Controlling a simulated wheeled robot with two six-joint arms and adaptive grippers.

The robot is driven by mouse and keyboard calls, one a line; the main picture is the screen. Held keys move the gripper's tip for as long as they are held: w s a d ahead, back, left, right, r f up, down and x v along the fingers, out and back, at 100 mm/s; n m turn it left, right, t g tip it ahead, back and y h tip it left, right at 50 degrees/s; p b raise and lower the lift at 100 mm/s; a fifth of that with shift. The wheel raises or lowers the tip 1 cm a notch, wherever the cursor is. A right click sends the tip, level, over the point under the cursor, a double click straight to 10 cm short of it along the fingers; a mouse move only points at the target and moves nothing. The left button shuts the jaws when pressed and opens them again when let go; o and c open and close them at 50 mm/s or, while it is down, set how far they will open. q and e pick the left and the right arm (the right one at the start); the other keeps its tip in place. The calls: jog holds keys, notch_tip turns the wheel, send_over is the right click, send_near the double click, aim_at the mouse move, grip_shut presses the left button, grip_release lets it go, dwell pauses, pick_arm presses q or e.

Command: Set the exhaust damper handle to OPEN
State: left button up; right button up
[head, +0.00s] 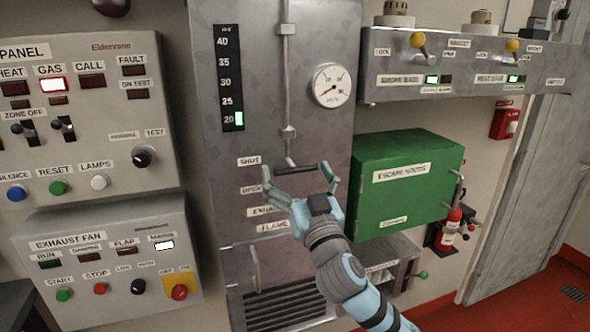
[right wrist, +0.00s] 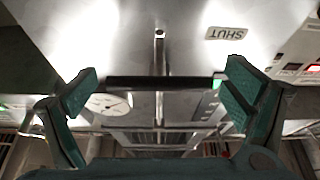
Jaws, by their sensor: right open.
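The exhaust damper handle (head: 297,167) is a dark crossbar on a vertical metal rod, on the grey duct panel. My right gripper (head: 298,172) is open at the handle, one finger near each end of the bar. In the right wrist view the black handle bar (right wrist: 160,82) spans the gap between the green fingers (right wrist: 158,92), and the SHUT label (right wrist: 227,33) appears upside down. I cannot tell whether the fingers touch the bar. My left gripper is not in view.
A green box (head: 405,190) juts out right of the panel, close to my right arm. A round gauge (head: 333,86) and a lit vertical scale (head: 229,78) sit above. The exhaust fan box (head: 110,262) is at lower left, and a fire extinguisher (head: 449,228) hangs at right.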

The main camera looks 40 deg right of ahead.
jog(key=shift+w+d+r, duration=0.15)
jog(key=shift+w+r, duration=0.05)
jog(key=shift+w, duration=0.15)
jog(key=c, duration=1.7)
notch_tip(320, 180, down, 8)
jog(key=b, duration=0.7)
jog(key=shift+r, duration=0.1)
jog(key=o, duration=1.7)
jog(key=shift+r, duration=0.1)
